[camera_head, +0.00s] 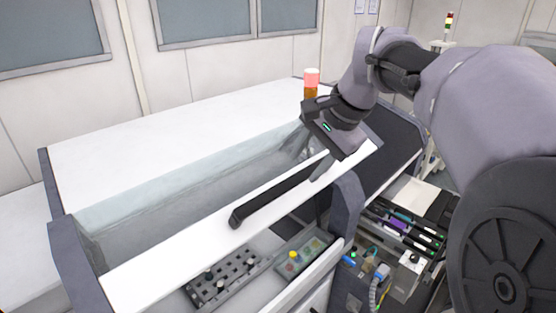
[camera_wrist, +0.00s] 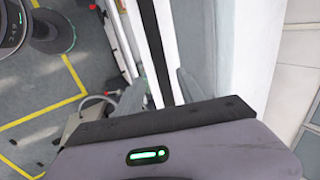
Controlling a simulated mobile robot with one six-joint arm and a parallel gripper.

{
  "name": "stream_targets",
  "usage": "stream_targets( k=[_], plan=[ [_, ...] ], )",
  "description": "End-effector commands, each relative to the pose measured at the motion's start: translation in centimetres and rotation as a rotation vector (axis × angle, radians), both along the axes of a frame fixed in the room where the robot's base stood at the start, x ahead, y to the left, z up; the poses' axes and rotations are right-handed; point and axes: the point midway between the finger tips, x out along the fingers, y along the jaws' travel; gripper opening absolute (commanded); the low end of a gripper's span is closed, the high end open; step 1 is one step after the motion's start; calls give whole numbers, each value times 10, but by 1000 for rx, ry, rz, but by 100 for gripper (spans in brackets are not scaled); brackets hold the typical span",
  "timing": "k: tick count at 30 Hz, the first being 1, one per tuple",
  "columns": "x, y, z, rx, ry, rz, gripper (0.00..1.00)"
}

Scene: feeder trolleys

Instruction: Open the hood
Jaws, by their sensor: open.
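The hood (camera_head: 160,258) is a long white cover with a see-through window (camera_head: 180,192) across its front. A black bar handle (camera_head: 268,202) runs along its white front edge. My gripper (camera_head: 312,158) is at the right end of this handle. In the wrist view, the handle (camera_wrist: 152,35) runs up the picture, and the two grey fingers of my gripper (camera_wrist: 160,92) stand on either side of it, apart. Whether either finger touches the bar cannot be told. The hood's front edge lies low, just above the control panel.
Below the hood are a grey button panel (camera_head: 225,284) and a box with coloured buttons (camera_head: 305,254). A signal light (camera_head: 311,84) stands behind the hood. An open compartment with cables (camera_head: 385,268) is at the right. The wrist view shows floor with yellow lines (camera_wrist: 45,125).

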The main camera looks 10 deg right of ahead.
Motion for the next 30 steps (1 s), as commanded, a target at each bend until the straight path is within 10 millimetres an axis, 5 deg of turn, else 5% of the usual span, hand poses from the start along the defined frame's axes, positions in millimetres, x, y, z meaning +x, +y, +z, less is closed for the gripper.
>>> stream_targets(
  k=[7, 18, 26, 30],
  plan=[
    [19, 14, -44, 0, 1, 1, 45],
    [23, 17, -53, -1, -2, 0, 45],
    [23, 17, -53, -1, -2, 0, 0],
    [23, 17, -53, -1, -2, 0, 0]
  ],
)
